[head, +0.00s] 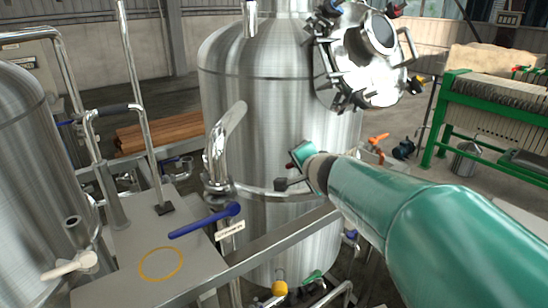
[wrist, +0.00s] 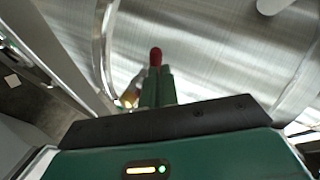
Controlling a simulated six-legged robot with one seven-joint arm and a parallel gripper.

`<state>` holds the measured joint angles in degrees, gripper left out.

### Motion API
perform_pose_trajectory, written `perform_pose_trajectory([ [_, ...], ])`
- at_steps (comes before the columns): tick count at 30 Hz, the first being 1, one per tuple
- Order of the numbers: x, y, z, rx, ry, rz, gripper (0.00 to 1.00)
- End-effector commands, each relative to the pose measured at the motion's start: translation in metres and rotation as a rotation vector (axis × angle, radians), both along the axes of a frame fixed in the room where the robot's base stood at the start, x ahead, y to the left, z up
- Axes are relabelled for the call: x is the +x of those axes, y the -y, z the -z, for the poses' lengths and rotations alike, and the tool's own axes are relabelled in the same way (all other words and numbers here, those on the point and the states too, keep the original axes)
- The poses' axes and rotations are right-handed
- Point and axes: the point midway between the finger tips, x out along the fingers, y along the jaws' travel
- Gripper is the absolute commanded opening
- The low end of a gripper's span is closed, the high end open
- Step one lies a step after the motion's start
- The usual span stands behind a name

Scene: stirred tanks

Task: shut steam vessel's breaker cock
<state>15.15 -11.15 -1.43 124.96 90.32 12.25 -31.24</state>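A steel vessel (head: 262,110) with a round hatch on its upper right stands in the middle of the head view. My gripper (head: 290,176) is at its front wall, at about mid height. In the wrist view my gripper's green fingers (wrist: 159,88) lie close together, pointing at the steel wall. A small red-tipped part (wrist: 155,57) shows just beyond the fingertips; whether they touch it is unclear. A blue lever (head: 205,221) with a white tag lies left of my gripper, apart from it. The tag cannot be read, and I cannot tell which handle is the breaker cock.
A steel rail (head: 275,243) runs below my gripper. A bench top (head: 130,262) with a yellow ring and a pale-handled valve (head: 70,266) is at left, beside another tank (head: 32,170). A yellow knob (head: 279,288) is low in front. A green-framed press (head: 495,110) stands at right.

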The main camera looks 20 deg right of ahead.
Motion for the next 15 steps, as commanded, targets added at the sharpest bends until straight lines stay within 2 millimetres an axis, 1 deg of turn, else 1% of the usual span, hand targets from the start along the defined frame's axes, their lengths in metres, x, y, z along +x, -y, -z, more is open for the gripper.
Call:
perform_pose_trajectory([
  [1,0.0012,-0.0024,0.0009,0.000,-0.001,-0.005,0.00],
  [10,0.0016,-0.0033,0.0013,0.000,-0.002,-0.008,0.00],
  [15,0.0033,0.0002,0.0015,0.001,-0.003,-0.009,0.00],
])
